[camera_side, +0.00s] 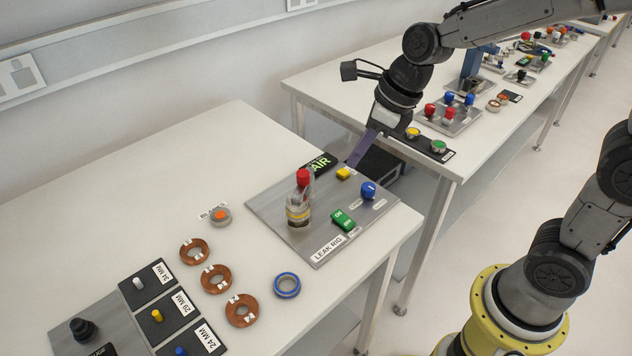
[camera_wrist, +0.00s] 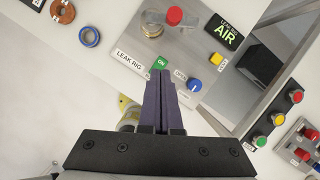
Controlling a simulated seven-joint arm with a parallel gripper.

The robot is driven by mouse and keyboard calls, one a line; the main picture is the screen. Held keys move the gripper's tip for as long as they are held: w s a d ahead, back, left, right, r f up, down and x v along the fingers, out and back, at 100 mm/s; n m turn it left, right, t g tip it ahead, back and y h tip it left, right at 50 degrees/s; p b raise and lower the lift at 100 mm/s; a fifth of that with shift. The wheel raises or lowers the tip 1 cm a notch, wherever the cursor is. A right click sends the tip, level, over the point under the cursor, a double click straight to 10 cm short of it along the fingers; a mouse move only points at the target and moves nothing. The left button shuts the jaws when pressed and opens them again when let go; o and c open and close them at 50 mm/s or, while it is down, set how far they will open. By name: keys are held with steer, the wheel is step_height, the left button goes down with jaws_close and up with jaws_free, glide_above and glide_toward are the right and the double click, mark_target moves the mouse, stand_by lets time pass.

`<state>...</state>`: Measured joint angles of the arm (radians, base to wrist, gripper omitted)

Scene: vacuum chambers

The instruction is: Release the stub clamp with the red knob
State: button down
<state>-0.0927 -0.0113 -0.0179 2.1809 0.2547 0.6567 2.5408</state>
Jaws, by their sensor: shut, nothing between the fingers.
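The red knob (camera_side: 303,177) sits at the top of the upright stub and clamp (camera_side: 298,212) on the grey leak rig plate (camera_side: 270,205). In the wrist view the red knob (camera_wrist: 174,16) is near the top edge, beside the round metal stub top (camera_wrist: 152,28). My gripper (camera_side: 354,163) is shut and empty, with its purple fingers above the back right part of the plate. It is apart from the knob, to its right in the side view. In the wrist view the fingertips (camera_wrist: 160,72) point toward the green block. The clamp's details are too small to tell.
On the plate are a green ON block (camera_side: 343,220), a blue knob (camera_side: 368,190), a yellow block (camera_side: 343,173) and an AIR display (camera_side: 320,163). Copper rings (camera_side: 216,279), a blue ring (camera_side: 287,285) and an orange-topped disc (camera_side: 220,216) lie left and in front. The table's back left is clear.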

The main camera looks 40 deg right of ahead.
mark_target(303, 179)
steer(key=x, duration=1)
steer(key=shift+f, duration=0.15)
steer(key=shift+w+a, duration=0.35)
steer(key=shift+w, duration=0.2)
steer(key=shift+w+a, duration=0.3)
steer(key=shift+w, duration=0.25)
steer(key=shift+w+a, duration=0.3)
steer(key=shift+w, duration=0.35)
